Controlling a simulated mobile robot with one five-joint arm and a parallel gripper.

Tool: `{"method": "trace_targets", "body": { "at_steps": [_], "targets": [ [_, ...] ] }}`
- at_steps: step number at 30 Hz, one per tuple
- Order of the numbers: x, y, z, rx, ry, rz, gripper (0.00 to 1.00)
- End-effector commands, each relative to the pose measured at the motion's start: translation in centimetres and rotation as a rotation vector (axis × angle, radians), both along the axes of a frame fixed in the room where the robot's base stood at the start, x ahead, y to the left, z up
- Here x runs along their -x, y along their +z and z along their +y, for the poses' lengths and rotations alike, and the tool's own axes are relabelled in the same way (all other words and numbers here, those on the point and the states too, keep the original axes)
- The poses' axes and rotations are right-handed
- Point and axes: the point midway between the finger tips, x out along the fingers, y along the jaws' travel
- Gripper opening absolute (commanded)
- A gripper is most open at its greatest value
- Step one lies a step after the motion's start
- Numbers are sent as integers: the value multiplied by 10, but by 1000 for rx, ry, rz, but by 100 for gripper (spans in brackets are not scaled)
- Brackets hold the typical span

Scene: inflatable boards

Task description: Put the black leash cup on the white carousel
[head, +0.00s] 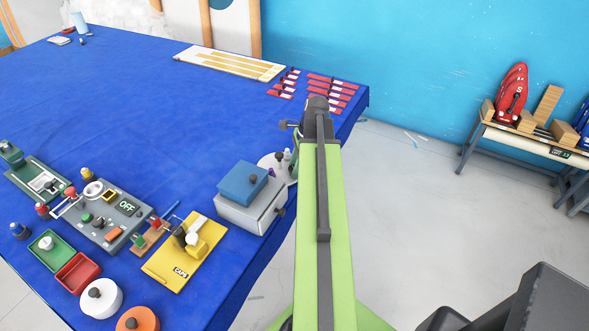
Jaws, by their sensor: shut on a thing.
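The white carousel (266,159) stands near the right edge of the blue table, just behind a grey box with a blue top. Small pieces stand on it, among them a purple one (271,171) and a grey one (287,156). My green arm crosses in front and hides its right side. The arm reaches away from me and ends at a dark joint over the table's right edge. My gripper is hidden behind the arm. I cannot make out the black leash cup.
The grey box (248,212) with a blue top (242,182) stands close in front of the carousel. A yellow gauge stand (172,272) and a grey control panel (92,226) are further left. Red tags (330,86) lie at the back right. The table's middle (130,110) is clear.

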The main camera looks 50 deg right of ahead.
Motion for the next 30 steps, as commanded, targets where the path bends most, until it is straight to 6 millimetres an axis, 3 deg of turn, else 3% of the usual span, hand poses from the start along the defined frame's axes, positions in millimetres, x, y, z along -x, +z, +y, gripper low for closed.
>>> {"method": "trace_targets", "body": {
  "at_steps": [1, 2, 6, 15, 20, 30],
  "targets": [
    [0, -4, -1, 0, -1, 0, 0],
    [1, -2, -1, 0, -1, 0, 37],
    [1, -2, -1, 0, -2, 0, 55],
    [1, -1, -2, 0, -3, 0, 56],
    [2, 9, -3, 0, -3, 0, 56],
    [12, 77, -16, 0, -5, 0, 56]
  ]
}}
